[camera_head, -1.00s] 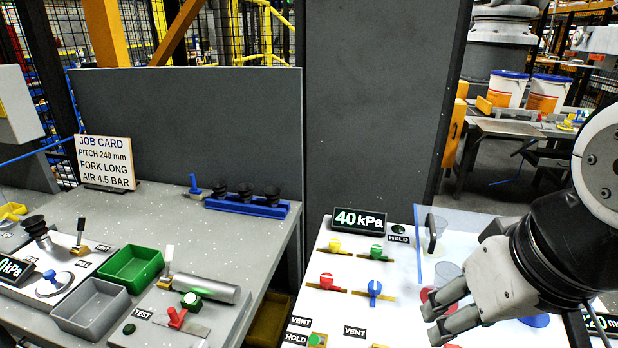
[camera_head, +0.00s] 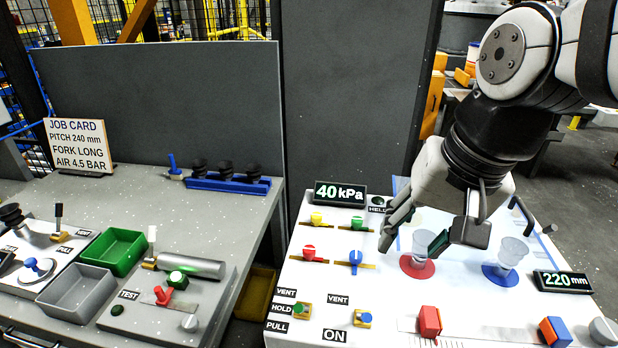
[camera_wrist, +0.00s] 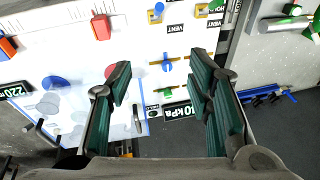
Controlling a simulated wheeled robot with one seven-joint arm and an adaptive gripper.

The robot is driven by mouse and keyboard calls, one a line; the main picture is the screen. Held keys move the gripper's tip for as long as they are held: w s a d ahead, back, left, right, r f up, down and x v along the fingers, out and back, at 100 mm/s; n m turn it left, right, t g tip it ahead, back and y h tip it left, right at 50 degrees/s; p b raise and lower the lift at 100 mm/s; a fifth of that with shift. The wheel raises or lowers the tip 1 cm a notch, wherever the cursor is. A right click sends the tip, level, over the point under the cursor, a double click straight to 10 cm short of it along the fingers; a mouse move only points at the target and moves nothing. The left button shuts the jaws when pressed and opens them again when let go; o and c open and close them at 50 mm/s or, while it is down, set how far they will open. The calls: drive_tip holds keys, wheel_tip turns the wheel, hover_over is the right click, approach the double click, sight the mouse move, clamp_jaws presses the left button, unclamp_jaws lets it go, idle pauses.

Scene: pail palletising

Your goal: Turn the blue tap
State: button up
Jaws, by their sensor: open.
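The blue tap (camera_head: 355,260) sits on a short brass pipe on the white panel, right of the red tap (camera_head: 309,251) and below the green tap (camera_head: 357,223). Its handle stands across the pipe. My gripper (camera_head: 412,243) is open and empty, pointing down above the panel, to the right of the blue tap and apart from it. In the wrist view the blue tap (camera_wrist: 167,65) shows between the two spread fingers, farther off than the fingertips.
A yellow tap (camera_head: 317,218) is at upper left. Clear cups stand on a red disc (camera_head: 417,267) and a blue disc (camera_head: 502,275) to the right. A clear sheet with a dark handle (camera_head: 521,216) is behind my gripper. A red block (camera_head: 430,321) lies in front.

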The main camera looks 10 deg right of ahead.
drive_tip(key=w+f+m+g+p, duration=0.1)
drive_tip(key=w+f+m+g, duration=0.15)
drive_tip(key=w+m, duration=0.7)
drive_tip(key=m+h+p, duration=0.1)
drive_tip(key=m, duration=0.5)
approach(356, 254)
drive_tip(key=f, duration=0.4)
drive_tip(key=f+b, duration=0.1)
drive_tip(key=f, duration=0.4)
drive_tip(key=shift+w, duration=0.2)
clamp_jaws()
